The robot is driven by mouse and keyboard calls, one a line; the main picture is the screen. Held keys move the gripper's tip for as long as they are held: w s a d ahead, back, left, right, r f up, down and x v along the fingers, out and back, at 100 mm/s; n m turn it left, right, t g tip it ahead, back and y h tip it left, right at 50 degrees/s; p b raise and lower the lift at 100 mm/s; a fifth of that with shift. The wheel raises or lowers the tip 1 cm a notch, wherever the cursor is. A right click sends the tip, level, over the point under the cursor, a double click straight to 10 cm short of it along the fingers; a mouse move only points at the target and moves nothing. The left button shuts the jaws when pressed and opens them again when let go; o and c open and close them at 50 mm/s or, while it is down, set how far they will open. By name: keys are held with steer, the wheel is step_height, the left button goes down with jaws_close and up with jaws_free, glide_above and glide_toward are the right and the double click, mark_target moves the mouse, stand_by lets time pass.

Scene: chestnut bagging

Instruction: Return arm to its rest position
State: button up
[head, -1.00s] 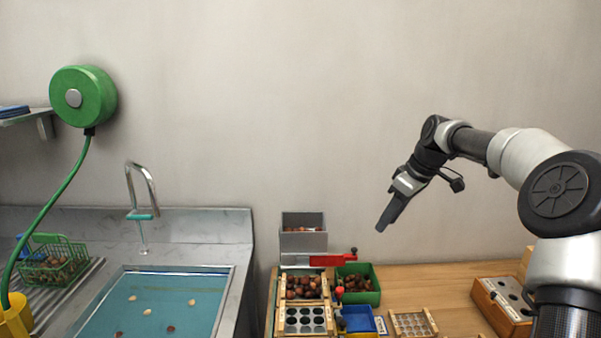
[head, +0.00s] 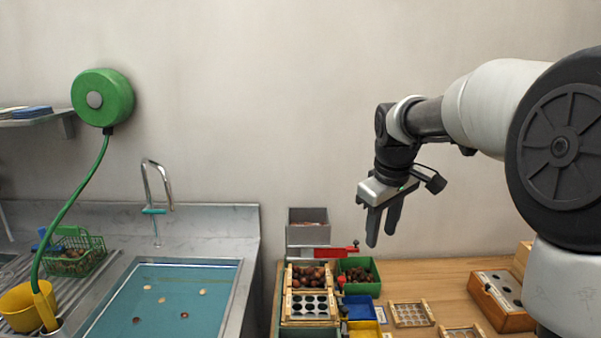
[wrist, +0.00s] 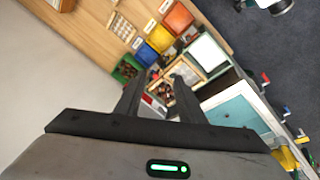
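My arm reaches in from the right of the head view, bent at the elbow. My gripper (head: 381,228) hangs in the air above the wooden table, near the wall, with its fingers pointing down. In the head view the two dark fingers stand apart with a gap between them. In the wrist view my gripper (wrist: 158,95) also shows two separate fingers with nothing held between them. It touches nothing.
Below are a wooden table (head: 450,282), a green chestnut bin (head: 358,289), a grey hopper (head: 307,235) with a red handle, and a wooden box (head: 500,300). A sink (head: 165,305) with floating chestnuts lies left. Air around the gripper is clear.

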steer(key=s+a+r+m+t+p, duration=0.1)
steer(key=s+m, duration=0.2)
steer(key=s, duration=1.1)
steer(key=s+a+r+m+t+p, duration=0.1)
steer(key=s+m, duration=0.2)
steer(key=s, duration=1.1)
steer(key=shift+a+m+y+p, duration=0.3)
steer(key=shift+p, duration=0.1)
steer(key=shift+r, duration=0.1)
